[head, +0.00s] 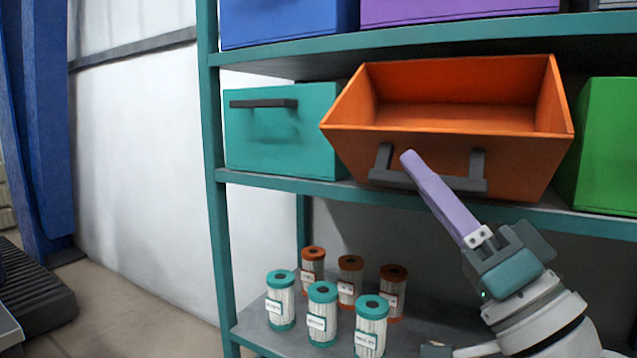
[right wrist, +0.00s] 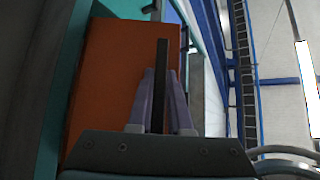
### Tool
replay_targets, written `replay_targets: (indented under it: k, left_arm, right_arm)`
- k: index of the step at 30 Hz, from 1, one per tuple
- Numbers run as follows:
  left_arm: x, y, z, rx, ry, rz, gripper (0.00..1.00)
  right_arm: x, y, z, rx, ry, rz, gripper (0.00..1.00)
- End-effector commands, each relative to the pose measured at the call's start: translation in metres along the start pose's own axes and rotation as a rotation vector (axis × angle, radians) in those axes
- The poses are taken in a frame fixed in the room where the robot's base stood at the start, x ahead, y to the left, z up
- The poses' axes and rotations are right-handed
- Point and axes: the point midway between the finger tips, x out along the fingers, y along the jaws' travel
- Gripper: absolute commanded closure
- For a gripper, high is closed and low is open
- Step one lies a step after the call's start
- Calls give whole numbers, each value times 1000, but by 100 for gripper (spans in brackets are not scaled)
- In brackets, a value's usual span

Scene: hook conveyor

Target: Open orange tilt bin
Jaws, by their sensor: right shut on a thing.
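The orange tilt bin (head: 505,158) sits on the middle shelf, tipped forward, with its open top and empty-looking inside showing. Its front also fills the left of the right wrist view (right wrist: 105,70). Its dark handle (head: 465,184) runs along the lower front. My right gripper (head: 410,160) reaches up from the lower right, one purple finger crossing in front of the handle. In the right wrist view, my two fingers (right wrist: 161,78) stand on either side of the dark handle bar (right wrist: 160,58), shut on it. My left gripper is not in view.
A teal bin (head: 265,145) stands left of the orange one, a green bin (head: 612,145) right. Blue (head: 285,20) and purple (head: 440,8) bins are above. Several filter cartridges (head: 322,312) with teal or orange caps stand on the shelf below. A teal post (head: 212,200) bounds the rack's left.

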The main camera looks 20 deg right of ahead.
Motion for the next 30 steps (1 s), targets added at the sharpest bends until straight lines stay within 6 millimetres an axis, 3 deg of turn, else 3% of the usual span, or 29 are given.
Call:
replay_targets:
  k: [8, 9, 16, 25, 30]
  left_arm:
    - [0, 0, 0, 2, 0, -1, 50]
    - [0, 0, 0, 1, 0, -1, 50]
    - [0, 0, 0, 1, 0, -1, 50]
    - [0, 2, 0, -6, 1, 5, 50]
    - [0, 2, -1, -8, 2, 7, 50]
  right_arm:
    - [0, 0, 0, -1, -2, -1, 100]
    - [0, 0, 0, -1, -2, -1, 79]
    - [0, 0, 0, -1, -1, 0, 53]
    - [-3, 0, 0, 0, -2, 2, 52]
    - [-28, 1, 1, 0, -5, 5, 52]
